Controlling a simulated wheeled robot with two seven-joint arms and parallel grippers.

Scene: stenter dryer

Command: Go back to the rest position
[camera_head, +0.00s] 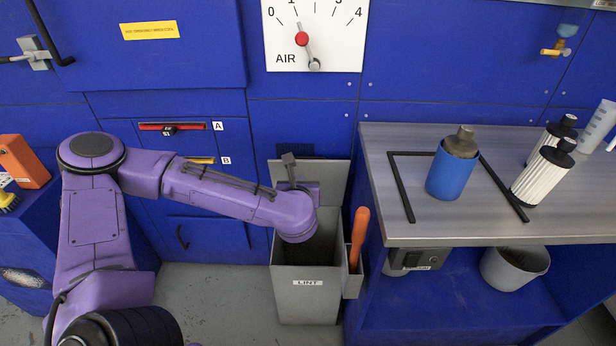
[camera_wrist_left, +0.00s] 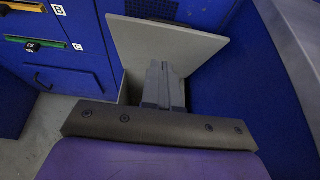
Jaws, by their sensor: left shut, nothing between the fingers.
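My left arm (camera_head: 230,192) is purple and reaches in from the left to the front of the lint bin. My left gripper (camera_head: 289,159) is small and partly hidden behind the wrist, in front of the grey raised panel at the back of the lint bin (camera_head: 306,297). In the left wrist view the two grey fingers (camera_wrist_left: 164,72) are together with nothing between them, and a pale panel (camera_wrist_left: 150,45) stands behind them. I cannot tell whether they touch it. My right gripper is in neither view.
A grey-topped bench (camera_head: 470,228) stands to the right, with a blue cylinder (camera_head: 450,175) and white filters (camera_head: 543,174) on it. An orange handle (camera_head: 359,235) stands beside the bin. Blue machine panels with slots (camera_head: 172,127) are behind. Floor (camera_head: 215,300) is clear left of the bin.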

